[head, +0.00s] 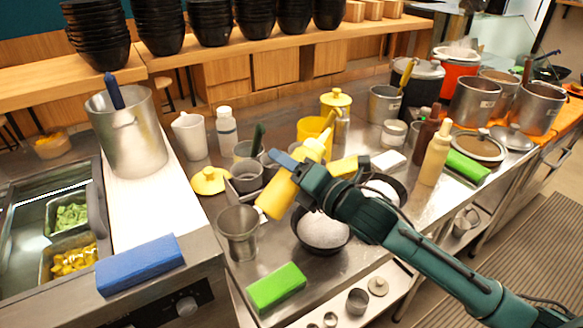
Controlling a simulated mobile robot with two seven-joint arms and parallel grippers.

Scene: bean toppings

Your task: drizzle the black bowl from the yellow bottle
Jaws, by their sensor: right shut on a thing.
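The yellow bottle (276,198) is held tilted in my right gripper (291,168), with its pale nozzle pointing up and to the right. My right gripper is shut on it, above the counter. A black bowl (323,250) with white food in it sits on the counter below and to the right of the bottle. A second black bowl (401,187) with white contents stands behind it, partly hidden by my right arm. My left gripper is not in view.
A metal cup (238,232) stands left of the front bowl. A green block (276,286) lies at the counter's front edge. A yellow lid (210,181), pitchers and other bottles crowd the back. Tall pots (473,102) stand at right.

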